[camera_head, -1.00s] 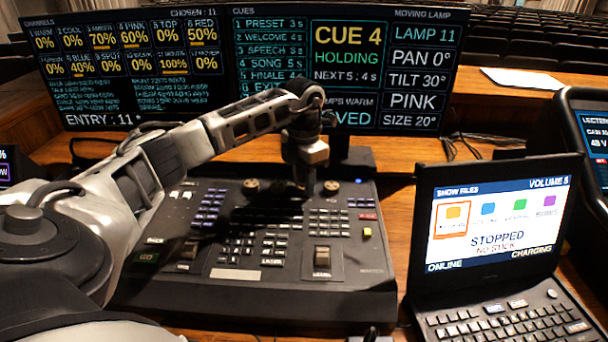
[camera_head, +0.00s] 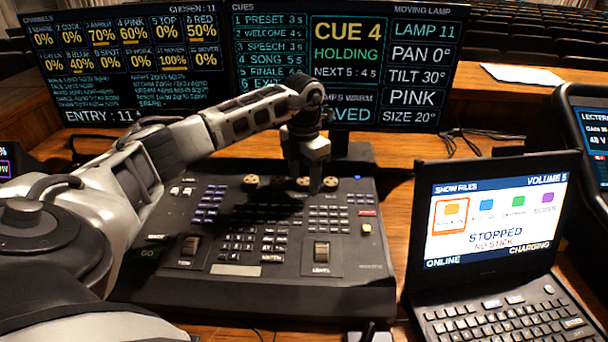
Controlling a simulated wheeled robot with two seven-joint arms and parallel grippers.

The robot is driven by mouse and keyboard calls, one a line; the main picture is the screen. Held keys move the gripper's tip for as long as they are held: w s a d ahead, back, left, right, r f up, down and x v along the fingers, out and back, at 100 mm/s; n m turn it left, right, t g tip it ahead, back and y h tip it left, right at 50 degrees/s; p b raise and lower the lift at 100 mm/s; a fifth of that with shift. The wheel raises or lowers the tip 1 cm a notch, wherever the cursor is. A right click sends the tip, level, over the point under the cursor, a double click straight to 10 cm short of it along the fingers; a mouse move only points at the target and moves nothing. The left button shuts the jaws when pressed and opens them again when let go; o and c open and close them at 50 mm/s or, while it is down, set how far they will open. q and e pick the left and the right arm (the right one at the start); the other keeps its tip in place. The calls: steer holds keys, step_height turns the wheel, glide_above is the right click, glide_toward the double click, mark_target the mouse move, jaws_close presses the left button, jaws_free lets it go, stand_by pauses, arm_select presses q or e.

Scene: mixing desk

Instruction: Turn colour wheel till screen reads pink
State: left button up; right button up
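The right-hand screen (camera_head: 414,97) reads LAMP 11, PAN 0°, TILT 30°, PINK, SIZE 20°. The mixing desk (camera_head: 335,290) stands below it, with a row of small tan wheels along its upper part. A wheel at the left (camera_head: 250,182) and one at the right (camera_head: 330,184) show clearly. Another wheel (camera_head: 302,184) shows just left of my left gripper (camera_head: 316,187). That gripper points down between this wheel and the rightmost one. I cannot tell whether it touches either, or how far apart its fingers are. My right gripper is not in view.
A laptop (camera_head: 490,270) reading STOPPED, NO STICK stands at the right, close to the desk. Another screen (camera_head: 594,135) stands at the far right edge. Faders (camera_head: 321,252) and several keys cover the desk. A white paper (camera_head: 520,75) lies behind.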

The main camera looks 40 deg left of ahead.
mark_target(303, 181)
arm_select(q)
step_height(303, 181, up, 16)
stand_by(0.6)
steer(key=shift+s+f, duration=0.1)
stand_by(0.4)
